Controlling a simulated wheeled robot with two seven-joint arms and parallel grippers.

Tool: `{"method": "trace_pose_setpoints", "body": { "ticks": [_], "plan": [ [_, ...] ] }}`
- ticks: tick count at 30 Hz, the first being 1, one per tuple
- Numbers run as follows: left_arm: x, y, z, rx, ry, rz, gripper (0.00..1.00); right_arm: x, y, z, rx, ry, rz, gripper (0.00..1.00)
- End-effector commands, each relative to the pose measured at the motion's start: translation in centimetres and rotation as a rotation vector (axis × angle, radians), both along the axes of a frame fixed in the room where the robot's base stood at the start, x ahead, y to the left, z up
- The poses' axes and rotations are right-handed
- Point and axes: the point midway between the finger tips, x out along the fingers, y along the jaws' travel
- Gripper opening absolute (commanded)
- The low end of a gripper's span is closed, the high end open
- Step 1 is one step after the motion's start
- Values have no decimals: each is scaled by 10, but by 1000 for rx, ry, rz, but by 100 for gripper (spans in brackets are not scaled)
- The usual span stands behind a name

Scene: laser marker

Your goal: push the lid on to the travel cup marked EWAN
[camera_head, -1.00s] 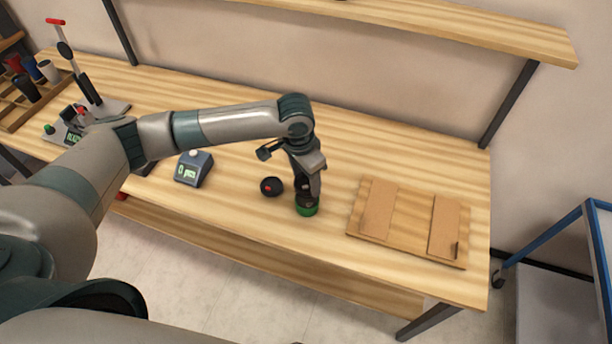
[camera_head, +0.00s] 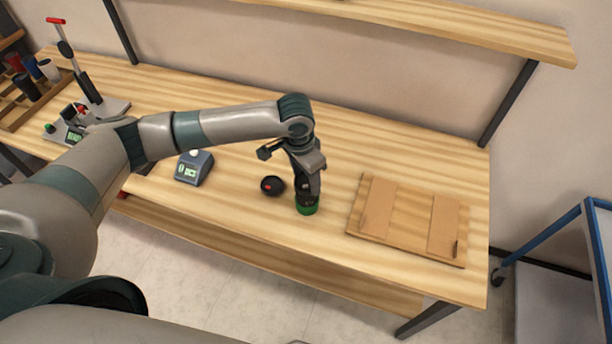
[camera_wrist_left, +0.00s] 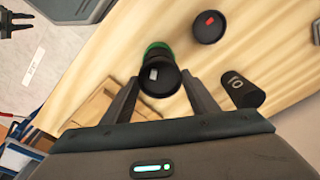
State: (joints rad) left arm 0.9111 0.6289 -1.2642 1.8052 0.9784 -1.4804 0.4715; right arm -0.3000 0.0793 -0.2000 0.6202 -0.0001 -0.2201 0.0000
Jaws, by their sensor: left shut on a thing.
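A green cup (camera_head: 307,208) stands on the bench, its upper part largely hidden by my left gripper (camera_head: 306,190). In the left wrist view the cup's green part (camera_wrist_left: 157,48) shows behind a round black lid (camera_wrist_left: 160,80) with a pale tab. The lid is between my left fingers, which are shut on it. It is over the cup; I cannot tell if it is fully seated. No name is readable on the cup. Another black lid (camera_head: 272,185) with a red tab lies on the bench to the left. My right gripper is not in the head view.
A small counter (camera_head: 193,169) with a green display stands to the left. A wooden board (camera_head: 408,220) with two lighter strips lies to the right. A dark cylinder (camera_wrist_left: 243,91) with pale marks is beside my finger in the wrist view. A lever press (camera_head: 90,95) stands far left.

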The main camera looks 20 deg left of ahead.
Motion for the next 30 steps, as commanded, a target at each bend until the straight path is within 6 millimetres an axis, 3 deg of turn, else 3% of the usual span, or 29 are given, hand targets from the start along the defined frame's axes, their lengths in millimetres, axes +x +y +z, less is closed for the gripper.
{"method": "trace_pose_setpoints", "body": {
  "ticks": [30],
  "plan": [
    [0,0,-1,0,0,0,32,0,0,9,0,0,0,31]
  ]
}}
